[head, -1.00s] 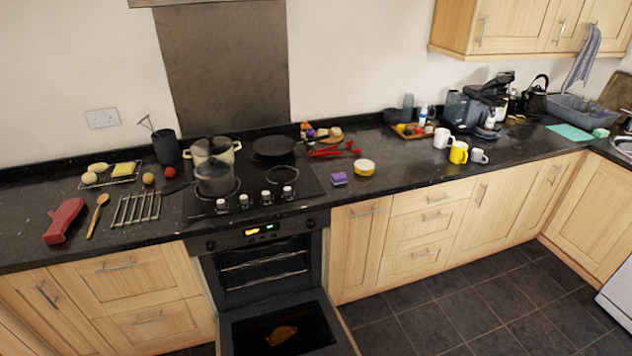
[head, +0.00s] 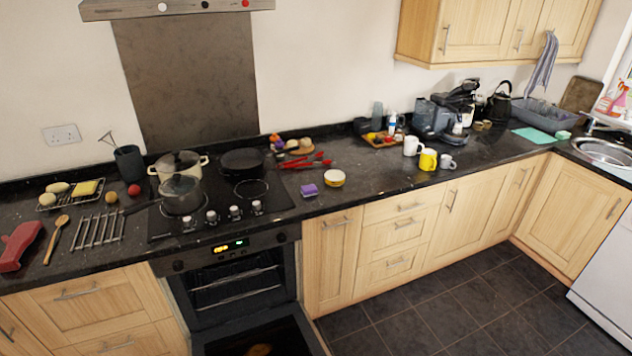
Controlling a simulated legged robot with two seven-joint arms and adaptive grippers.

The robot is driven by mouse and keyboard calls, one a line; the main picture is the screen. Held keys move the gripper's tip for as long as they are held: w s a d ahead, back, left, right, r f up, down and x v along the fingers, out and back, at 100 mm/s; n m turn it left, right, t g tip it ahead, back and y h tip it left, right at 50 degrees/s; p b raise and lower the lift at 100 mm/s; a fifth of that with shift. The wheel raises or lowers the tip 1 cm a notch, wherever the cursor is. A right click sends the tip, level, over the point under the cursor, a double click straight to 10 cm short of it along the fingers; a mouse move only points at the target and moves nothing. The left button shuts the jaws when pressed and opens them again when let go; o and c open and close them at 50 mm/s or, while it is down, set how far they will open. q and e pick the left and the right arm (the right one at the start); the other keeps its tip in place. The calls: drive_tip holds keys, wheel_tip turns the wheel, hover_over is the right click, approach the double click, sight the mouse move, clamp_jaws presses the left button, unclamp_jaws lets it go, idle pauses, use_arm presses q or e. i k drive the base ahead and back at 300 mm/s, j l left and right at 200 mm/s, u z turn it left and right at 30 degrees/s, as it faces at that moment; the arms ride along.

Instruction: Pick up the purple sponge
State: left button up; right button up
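The purple sponge (head: 309,190) lies on the black granite counter (head: 375,205), just right of the hob and near the counter's front edge. It looks like a small block with a lighter purple front face. Nothing covers it. Neither of my grippers shows in the head view.
The hob (head: 220,205) holds pots and a pan. The oven door (head: 262,335) hangs open below. Mugs (head: 428,160) stand further right. The floor (head: 450,290) at right is clear.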

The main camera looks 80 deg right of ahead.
sight(311, 188)
drive_tip(key=k+l, duration=0.1)
drive_tip(key=l, duration=0.3)
drive_tip(key=k+l, duration=0.1)
drive_tip(key=l, duration=0.25)
drive_tip(key=k+l+u, duration=0.1)
drive_tip(key=l, duration=0.3)
drive_tip(key=k+l, duration=0.15)
drive_tip(key=l, duration=0.25)
drive_tip(key=k+l, duration=0.1)
drive_tip(key=l, duration=0.25)
drive_tip(key=k+l, duration=0.15)
drive_tip(key=l, duration=0.25)
drive_tip(key=u, duration=0.05)
